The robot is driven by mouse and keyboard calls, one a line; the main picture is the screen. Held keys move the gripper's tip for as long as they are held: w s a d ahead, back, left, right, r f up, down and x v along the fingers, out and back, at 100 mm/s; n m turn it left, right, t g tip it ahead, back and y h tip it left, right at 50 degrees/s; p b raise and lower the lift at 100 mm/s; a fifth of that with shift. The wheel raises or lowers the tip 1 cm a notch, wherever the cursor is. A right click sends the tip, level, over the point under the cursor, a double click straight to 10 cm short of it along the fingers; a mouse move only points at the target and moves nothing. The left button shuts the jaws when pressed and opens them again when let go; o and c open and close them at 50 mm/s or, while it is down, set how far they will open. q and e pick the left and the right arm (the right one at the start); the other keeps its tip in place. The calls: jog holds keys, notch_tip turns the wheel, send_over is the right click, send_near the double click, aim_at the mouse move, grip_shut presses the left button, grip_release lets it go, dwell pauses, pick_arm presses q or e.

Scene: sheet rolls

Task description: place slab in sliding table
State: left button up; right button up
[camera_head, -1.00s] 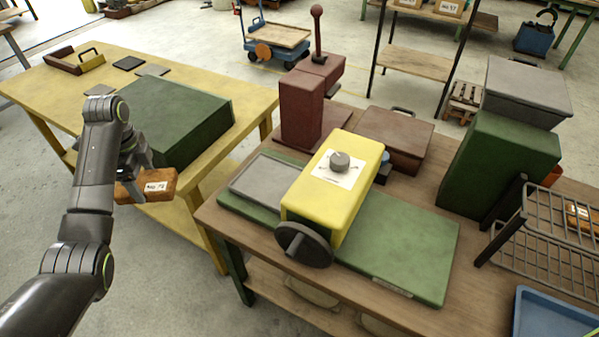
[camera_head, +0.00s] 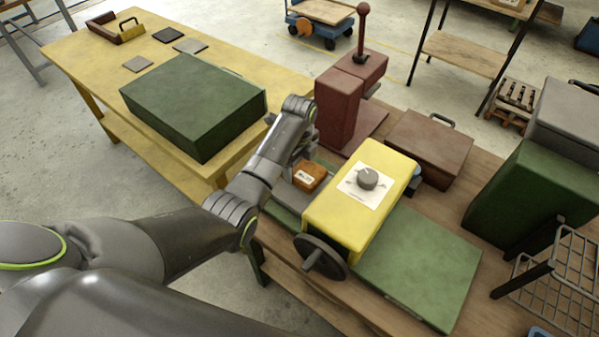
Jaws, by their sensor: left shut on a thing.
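The slab (camera_head: 309,177) is a small orange-brown block with a white label on its front side. My left gripper (camera_head: 303,157) is shut on it from above. The sliding table (camera_head: 288,197) seems to be the flat grey plate on the left part of the green machine base. The slab is over this plate; I cannot tell whether it touches it. My arm hides part of the plate and of the slab's far side. My right gripper is not in view.
The yellow machine housing (camera_head: 357,199) with a dark handwheel (camera_head: 320,257) stands right of the slab. A dark red press (camera_head: 341,104) stands behind. A green box (camera_head: 193,105) lies on the yellow table (camera_head: 92,60) at left. The green base plate (camera_head: 420,264) at right is clear.

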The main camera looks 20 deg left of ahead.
aim_at(300, 166)
pick_arm(q)
jog(key=shift+f, duration=2.1)
jog(key=shift+d+f, duration=0.1)
jog(key=o, duration=1.3)
jog(key=shift+r, duration=0.65)
notch_tip(300, 166, up, 11)
jog(key=shift+b, duration=0.4)
